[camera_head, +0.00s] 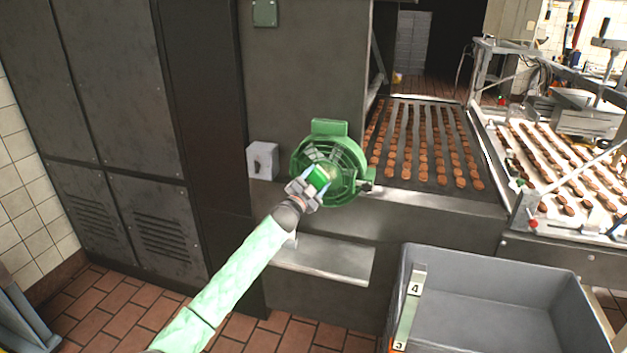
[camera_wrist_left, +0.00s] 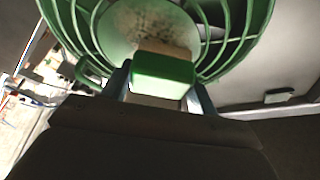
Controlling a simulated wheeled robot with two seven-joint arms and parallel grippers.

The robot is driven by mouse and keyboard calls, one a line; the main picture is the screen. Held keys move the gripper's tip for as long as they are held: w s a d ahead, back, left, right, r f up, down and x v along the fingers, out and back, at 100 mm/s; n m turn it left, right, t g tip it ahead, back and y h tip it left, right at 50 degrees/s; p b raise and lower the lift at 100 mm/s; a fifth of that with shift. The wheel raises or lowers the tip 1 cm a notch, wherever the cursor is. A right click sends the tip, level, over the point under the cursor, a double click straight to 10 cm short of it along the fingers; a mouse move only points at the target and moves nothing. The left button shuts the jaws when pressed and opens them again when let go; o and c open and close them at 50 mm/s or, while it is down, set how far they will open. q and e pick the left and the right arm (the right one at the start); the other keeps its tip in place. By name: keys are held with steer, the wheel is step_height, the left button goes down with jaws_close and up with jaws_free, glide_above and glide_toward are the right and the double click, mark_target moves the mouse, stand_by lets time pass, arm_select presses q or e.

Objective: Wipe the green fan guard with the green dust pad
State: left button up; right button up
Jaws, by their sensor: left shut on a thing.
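The green fan guard (camera_head: 352,165) is a round wire cage on the front of the dark grey machine. In the left wrist view the guard (camera_wrist_left: 232,38) fills the top, with a dark, speckled dirty patch on its pale green hub (camera_wrist_left: 140,22). My left gripper (camera_head: 308,187) is in front of the guard, shut on the green dust pad (camera_head: 318,178). The pad (camera_wrist_left: 163,74) shows between the fingers in the left wrist view, with a tan layer on its far side near the hub. I cannot tell whether it touches. My right gripper is not in view.
A grey switch box (camera_head: 262,161) is left of the guard. A metal shelf (camera_head: 325,262) juts out below it. A grey crate (camera_head: 490,262) stands at the lower right. A conveyor with rows of brown biscuits (camera_head: 420,150) lies to the right.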

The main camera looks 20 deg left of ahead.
arm_select(q)
steer(key=shift+d, duration=2.9)
steer(key=s+p, duration=0.1)
steer(key=s, duration=0.5)
steer(key=shift+s+a, duration=0.15)
steer(key=s+p, duration=0.1)
steer(key=s, duration=0.1)
steer(key=shift+s, duration=0.4)
